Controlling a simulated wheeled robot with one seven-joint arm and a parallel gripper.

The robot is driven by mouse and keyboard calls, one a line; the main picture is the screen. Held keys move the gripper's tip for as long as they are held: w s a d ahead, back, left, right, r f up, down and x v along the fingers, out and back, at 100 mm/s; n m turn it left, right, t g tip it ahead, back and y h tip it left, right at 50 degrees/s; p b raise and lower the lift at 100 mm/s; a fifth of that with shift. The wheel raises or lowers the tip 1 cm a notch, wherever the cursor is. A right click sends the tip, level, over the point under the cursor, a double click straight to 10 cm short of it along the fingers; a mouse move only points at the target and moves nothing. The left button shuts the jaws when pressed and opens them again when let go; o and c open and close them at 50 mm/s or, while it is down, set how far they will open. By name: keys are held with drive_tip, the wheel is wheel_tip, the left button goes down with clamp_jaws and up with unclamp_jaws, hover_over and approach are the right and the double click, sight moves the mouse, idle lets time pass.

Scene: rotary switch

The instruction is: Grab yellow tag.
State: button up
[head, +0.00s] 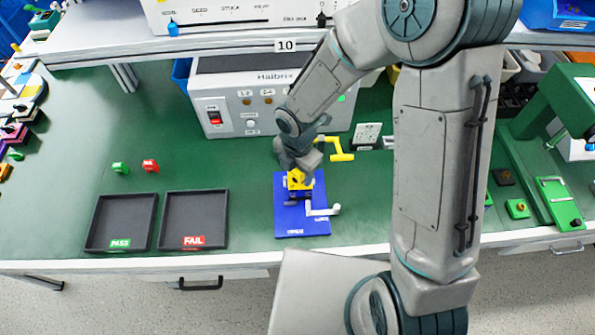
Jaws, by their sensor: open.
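A yellow piece (299,181) sits on the blue plate (288,222), towards its top. It is the likeliest yellow tag, but I cannot make out its exact shape. My gripper (298,170) is directly over it, pointing down, with open jaws. The wrist hides part of the piece, and I cannot tell whether the jaws touch it or stand around it. A yellow handle-like part (340,156) shows just right of the wrist, in front of the grey box. A white crank lever (322,210) is on the right side of the blue plate.
The grey Halbrix box (228,123) is behind my gripper, below a shelf (210,48). Green table between trays and plate is clear.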

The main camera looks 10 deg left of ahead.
drive_tip(key=c, duration=1)
drive_tip(key=shift+r, duration=0.15)
